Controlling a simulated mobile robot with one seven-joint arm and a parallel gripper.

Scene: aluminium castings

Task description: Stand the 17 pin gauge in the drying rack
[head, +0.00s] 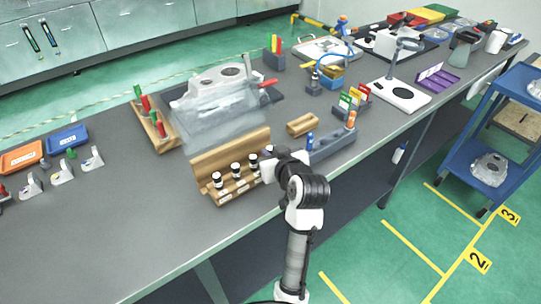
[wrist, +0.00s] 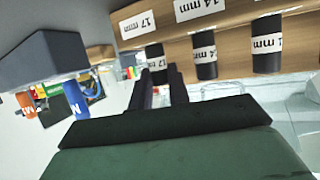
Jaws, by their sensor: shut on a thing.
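The wooden gauge stand (head: 228,192) at the bench's front edge holds a row of black pin gauges with white labels. My gripper (head: 270,168) is at the stand's right end. In the wrist view, its two dark fingers (wrist: 164,88) are shut on the 17 pin gauge (wrist: 156,64), a black-and-white cylinder beside the 17 mm stand label (wrist: 138,24). Its lower end is hidden; I cannot tell whether it is clear of its hole. The 14 mm gauge (wrist: 205,55) stands beside it. I cannot tell for sure which object is the drying rack.
A grey holder (head: 332,148) with blue and orange items stands close right of my gripper. A small wooden block (head: 302,124) lies behind it. A transparent sheet-like shape (head: 215,122) stands behind the gauge stand. The bench front left is bare.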

